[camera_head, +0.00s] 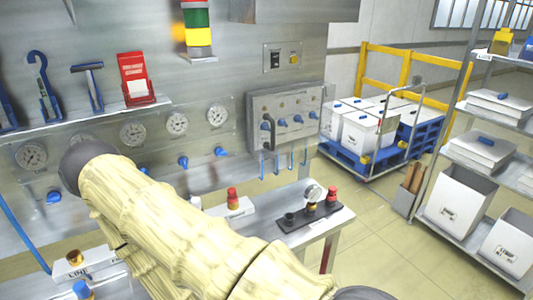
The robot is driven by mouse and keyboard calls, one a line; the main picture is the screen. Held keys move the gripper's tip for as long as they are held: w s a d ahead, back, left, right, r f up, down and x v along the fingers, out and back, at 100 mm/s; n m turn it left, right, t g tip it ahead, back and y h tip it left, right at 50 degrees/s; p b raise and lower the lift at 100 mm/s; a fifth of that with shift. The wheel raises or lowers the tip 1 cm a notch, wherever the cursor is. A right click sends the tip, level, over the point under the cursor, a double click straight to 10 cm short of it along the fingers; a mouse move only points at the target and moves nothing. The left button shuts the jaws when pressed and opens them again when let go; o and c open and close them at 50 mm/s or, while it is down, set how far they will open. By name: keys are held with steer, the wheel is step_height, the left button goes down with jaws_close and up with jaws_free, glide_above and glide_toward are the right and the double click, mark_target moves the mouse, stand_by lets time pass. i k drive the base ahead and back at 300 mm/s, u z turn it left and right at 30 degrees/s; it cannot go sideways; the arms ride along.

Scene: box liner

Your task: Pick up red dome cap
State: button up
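Two small red-topped pieces are in view, and I cannot tell which is the red dome cap. One red cap (232,194) stands upright on a white labelled block on the metal bench. The other red cap (332,194) stands at the right end of a black tray (296,224), close to the bench's right end. My cream-covered arm crosses the lower left of the view and hides part of the bench. My gripper is not in view.
A round gauge (313,193) and a dark fitting (290,218) are on the black tray. A white LINE block (85,264) with brass and blue pieces is at lower left. A steel panel with gauges and blue valves stands behind.

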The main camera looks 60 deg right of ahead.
mark_target(332, 190)
steer(key=u, duration=0.9)
steer(key=k, duration=1.6)
steer(key=z, duration=1.3)
